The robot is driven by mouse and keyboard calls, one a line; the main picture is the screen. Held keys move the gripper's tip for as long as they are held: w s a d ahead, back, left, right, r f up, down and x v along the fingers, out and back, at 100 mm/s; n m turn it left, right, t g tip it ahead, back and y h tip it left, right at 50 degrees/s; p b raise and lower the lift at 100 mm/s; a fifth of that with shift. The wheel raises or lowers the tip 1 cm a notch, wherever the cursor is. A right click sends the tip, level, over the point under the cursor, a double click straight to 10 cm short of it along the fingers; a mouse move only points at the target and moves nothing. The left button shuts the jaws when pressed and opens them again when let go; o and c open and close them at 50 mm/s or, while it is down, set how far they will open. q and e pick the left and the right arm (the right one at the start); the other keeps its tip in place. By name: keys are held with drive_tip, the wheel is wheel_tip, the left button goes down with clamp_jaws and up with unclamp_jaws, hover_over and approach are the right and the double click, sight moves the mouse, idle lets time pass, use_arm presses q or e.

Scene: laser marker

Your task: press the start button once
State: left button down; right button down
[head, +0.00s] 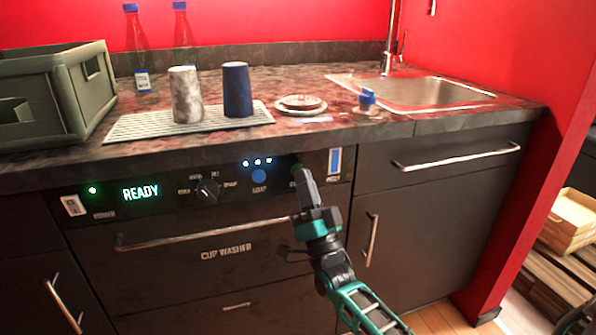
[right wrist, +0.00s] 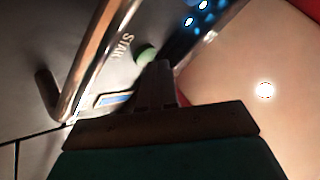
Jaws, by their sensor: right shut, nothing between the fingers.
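The cup washer's dark front panel (head: 225,205) holds a green-lit "READY" display (head: 142,193), a dial (head: 208,190) and a blue soap button (head: 258,176). The start button (right wrist: 146,53) is round and green, beside the "START" lettering in the right wrist view. In the head view only a bit of green shows behind the fingertips. My right gripper (head: 303,176) is shut and empty, its fingertips right at the button; it also shows in the right wrist view (right wrist: 156,72). I cannot tell whether they touch it. My left gripper is not in view.
The washer's bar handle (head: 200,235) runs below the panel.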

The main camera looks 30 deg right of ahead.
drive_tip(key=shift+w+d+r+b, duration=0.2)
drive_tip(key=shift+w+b, duration=0.15)
drive_tip(key=shift+w, duration=0.1)
idle(1.0)
drive_tip(key=shift+f, duration=0.1)
drive_tip(key=shift+v, duration=0.8)
drive_tip(key=shift+w+a+f, duration=0.1)
drive_tip(key=s+p, duration=0.1)
drive_tip(key=s, duration=0.1)
drive_tip(key=s+a+p, duration=0.1)
drive_tip(key=s+p, duration=0.1)
drive_tip(key=s, duration=0.1)
drive_tip(key=shift+a+r, duration=0.1)
drive_tip(key=shift+r, duration=0.15)
